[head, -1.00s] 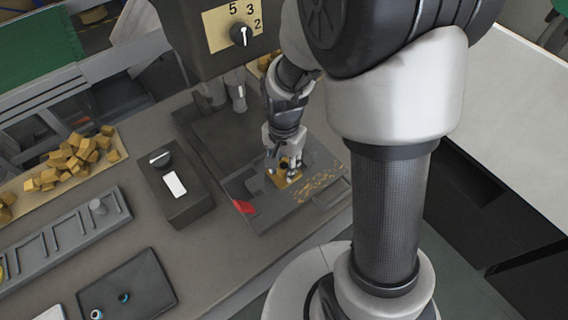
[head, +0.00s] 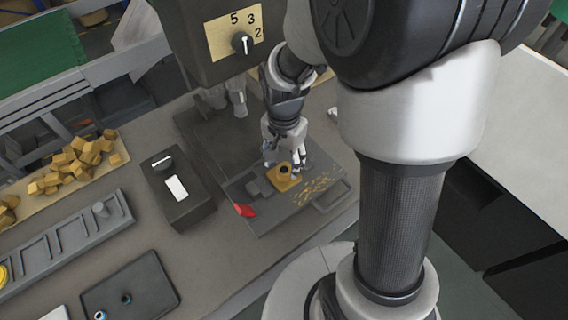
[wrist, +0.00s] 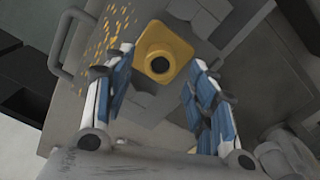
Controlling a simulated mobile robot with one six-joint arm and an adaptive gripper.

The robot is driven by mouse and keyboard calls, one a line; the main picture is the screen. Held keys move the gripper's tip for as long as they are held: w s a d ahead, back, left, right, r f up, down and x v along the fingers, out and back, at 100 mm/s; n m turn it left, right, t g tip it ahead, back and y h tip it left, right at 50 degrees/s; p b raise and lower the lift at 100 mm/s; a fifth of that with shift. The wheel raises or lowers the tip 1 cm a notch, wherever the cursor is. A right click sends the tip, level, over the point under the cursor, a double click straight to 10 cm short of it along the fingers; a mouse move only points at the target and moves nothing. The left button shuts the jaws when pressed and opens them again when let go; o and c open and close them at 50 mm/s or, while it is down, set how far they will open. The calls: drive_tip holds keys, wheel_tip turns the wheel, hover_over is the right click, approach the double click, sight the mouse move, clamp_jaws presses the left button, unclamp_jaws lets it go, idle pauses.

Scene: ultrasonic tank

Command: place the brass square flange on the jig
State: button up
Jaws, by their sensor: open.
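The brass square flange (head: 284,181), a yellow square plate with a raised round collar and dark bore, lies on the grey slab (head: 270,223) under the machine head. It also shows in the wrist view (wrist: 178,50), near the top middle. Grey stepped blocks (wrist: 152,97) adjoin it there; I cannot tell which part is the jig or whether the flange is fully seated. My gripper (head: 284,165) is just above the flange. In the wrist view its open fingers (wrist: 160,65) stand wide apart, with nothing between the pads and the flange beyond the tips.
Brass chips (head: 315,187) lie on the slab beside the flange. A red piece (head: 244,210) is at its left edge. A control box (head: 178,191) stands left, near a slotted rack (head: 70,240), a dark tray (head: 130,290) and a heap of brass blocks (head: 78,160).

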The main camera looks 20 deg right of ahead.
wheel_tip(320, 180, up, 8)
drive_tip(key=f+p, duration=0.1)
drive_tip(key=p, duration=0.1)
wheel_tip(320, 180, up, 8)
drive_tip(key=n+t, duration=0.2)
drive_tip(key=n, duration=0.1)
hover_over(284, 170)
drive_tip(key=s, duration=0.4)
drive_tip(key=s+r+n+t, duration=0.2)
drive_tip(key=s+r+n, duration=0.4)
drive_tip(key=s, duration=0.5)
drive_tip(key=shift+n+t, duration=0.3)
drive_tip(key=shift+n, duration=0.2)
drive_tip(key=shift+c, duration=0.2)
